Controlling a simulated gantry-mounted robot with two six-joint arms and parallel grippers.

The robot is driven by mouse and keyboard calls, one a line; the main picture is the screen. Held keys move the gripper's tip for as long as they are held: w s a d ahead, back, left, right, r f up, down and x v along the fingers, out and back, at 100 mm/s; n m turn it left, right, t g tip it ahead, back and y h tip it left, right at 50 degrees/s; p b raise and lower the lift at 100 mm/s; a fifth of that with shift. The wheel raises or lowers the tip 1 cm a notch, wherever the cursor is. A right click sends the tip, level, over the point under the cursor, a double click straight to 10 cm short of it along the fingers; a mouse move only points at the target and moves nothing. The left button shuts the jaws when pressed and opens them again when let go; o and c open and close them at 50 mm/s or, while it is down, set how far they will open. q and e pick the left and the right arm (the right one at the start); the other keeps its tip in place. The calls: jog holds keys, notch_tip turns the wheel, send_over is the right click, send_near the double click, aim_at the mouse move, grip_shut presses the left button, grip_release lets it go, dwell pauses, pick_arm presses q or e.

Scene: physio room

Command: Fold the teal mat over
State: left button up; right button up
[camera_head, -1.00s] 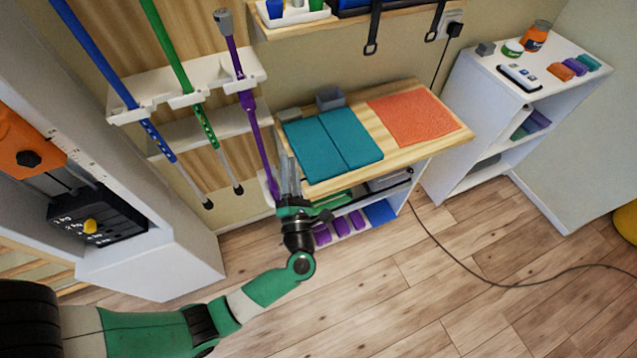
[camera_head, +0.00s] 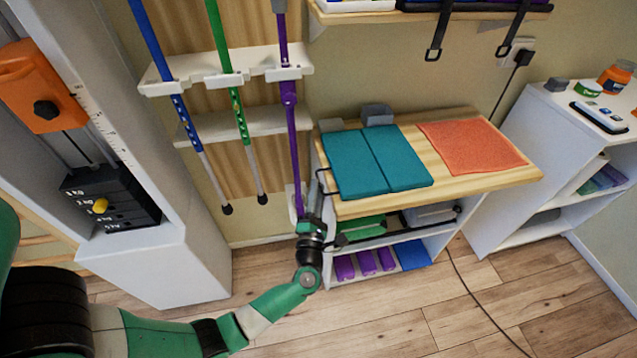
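The teal mat (camera_head: 400,158) lies flat on the left part of the wooden bench top (camera_head: 462,184). A seam runs across it and splits it into two panels. My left gripper (camera_head: 322,182) is at the bench's left end, beside the mat's left edge. Its thin grey fingers point up the picture; I cannot tell whether they touch the mat or how far apart they are. My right gripper is not in view.
An orange towel-like mat (camera_head: 472,146) lies right of the teal mat. A purple pole (camera_head: 291,130) hangs close to my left gripper. A white shelf unit (camera_head: 545,135) stands at the right.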

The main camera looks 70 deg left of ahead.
pick_arm(q)
jog(key=x, duration=0.3)
jog(key=shift+w+a+b, duration=0.1)
jog(key=shift+a+b, duration=0.15)
jog(key=shift+b, duration=0.05)
grip_shut()
jog(key=shift+r, duration=0.1)
dwell(1.1)
